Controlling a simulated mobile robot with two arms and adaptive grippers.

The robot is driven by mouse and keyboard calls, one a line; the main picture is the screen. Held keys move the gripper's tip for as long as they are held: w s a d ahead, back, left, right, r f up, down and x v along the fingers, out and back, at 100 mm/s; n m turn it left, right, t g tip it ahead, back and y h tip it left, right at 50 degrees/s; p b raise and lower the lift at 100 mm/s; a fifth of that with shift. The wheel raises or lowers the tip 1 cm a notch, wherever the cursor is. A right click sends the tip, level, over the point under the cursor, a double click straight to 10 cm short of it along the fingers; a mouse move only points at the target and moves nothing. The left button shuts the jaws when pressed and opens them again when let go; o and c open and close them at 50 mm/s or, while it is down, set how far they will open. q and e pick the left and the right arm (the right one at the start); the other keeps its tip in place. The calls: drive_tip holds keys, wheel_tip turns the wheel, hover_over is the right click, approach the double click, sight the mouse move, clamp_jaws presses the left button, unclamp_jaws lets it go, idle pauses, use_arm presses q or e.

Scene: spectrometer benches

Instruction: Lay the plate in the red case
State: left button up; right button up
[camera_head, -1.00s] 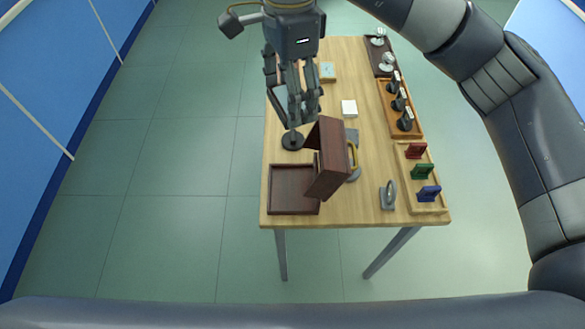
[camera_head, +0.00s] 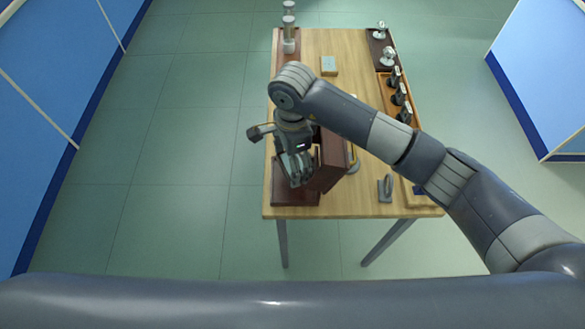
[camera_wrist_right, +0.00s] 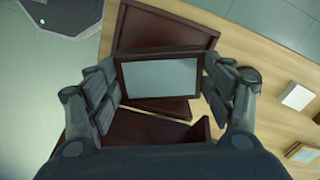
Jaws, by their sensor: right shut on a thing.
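The red case (camera_head: 281,195) is dark reddish brown and stands open at the near left of the table, its lid (camera_head: 334,165) raised on its right side. It also shows behind the plate in the right wrist view (camera_wrist_right: 150,30). My right gripper (camera_head: 296,181) is over the case's open tray, left of the lid. In the right wrist view, the gripper (camera_wrist_right: 160,78) is shut on the dark-framed grey plate (camera_wrist_right: 158,75), with fingers at its two sides. The gripper hides the plate in the head view. Whether the plate touches the case I cannot tell. My left gripper is out of view.
Trays of parts (camera_head: 380,45) line the right edge. A blue box (camera_head: 329,65) and stacked cylinders (camera_head: 289,30) are farther back. My arm crosses the table.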

drive_tip(key=shift+f, duration=1.1)
wheel_tip(320, 180, down, 3)
drive_tip(key=shift+f+p, duration=0.15)
drive_tip(key=shift+p, duration=0.35)
drive_tip(key=shift+f, duration=0.3)
drive_tip(key=o, duration=0.9)
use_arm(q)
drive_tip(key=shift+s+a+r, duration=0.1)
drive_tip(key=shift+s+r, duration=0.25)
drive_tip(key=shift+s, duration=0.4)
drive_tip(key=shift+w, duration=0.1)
